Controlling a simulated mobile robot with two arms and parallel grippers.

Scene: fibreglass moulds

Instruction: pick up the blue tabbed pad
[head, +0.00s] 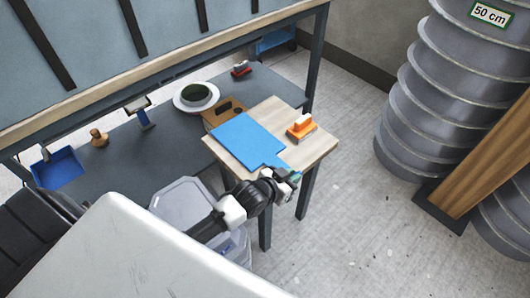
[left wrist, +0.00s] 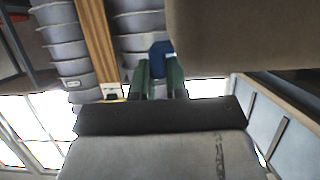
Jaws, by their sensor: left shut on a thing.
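The blue tabbed pad (head: 243,140) lies on the small wooden-topped table (head: 318,148) in the head view. Its narrow tab reaches past the table's near edge. My left gripper (head: 291,178) is at that edge, shut on the tab. In the left wrist view the blue tab (left wrist: 158,62) shows between the green fingers of the left gripper (left wrist: 160,78). The pad's main part is not seen in that view. My right gripper is not in view.
An orange-and-white block (head: 302,127) sits right of the pad, and a brown board with holes (head: 225,109) lies behind it. A grey lidded bin (head: 183,198) stands left of my left arm. Stacked grey ribbed moulds (head: 435,115) stand at right. The floor between is clear.

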